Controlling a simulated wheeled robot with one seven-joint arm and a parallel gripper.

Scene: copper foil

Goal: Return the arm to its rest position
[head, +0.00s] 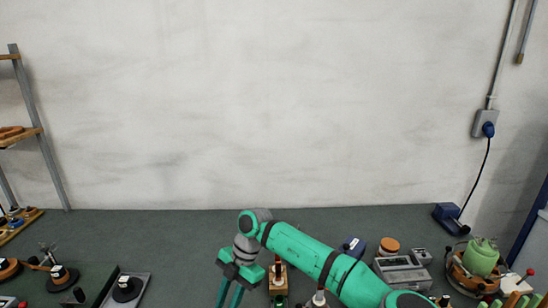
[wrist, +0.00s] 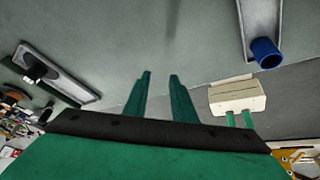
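My green arm (head: 300,252) reaches in from the lower right of the head view and bends at a grey wrist. My gripper (head: 230,298) hangs from it, pointing down, its fingertips cut off by the bottom edge. In the wrist view both green fingers of my gripper (wrist: 160,75) stand apart with a clear gap. Nothing is held between them. The grey bench surface shows beyond the fingertips.
Right of the arm on the bench stand a grey instrument (head: 402,272), an orange-topped jar (head: 389,246) and a green candle-like piece (head: 481,258). Black-knobbed devices (head: 127,288) stand at left. In the wrist view a cream block (wrist: 237,95) lies right of the fingers.

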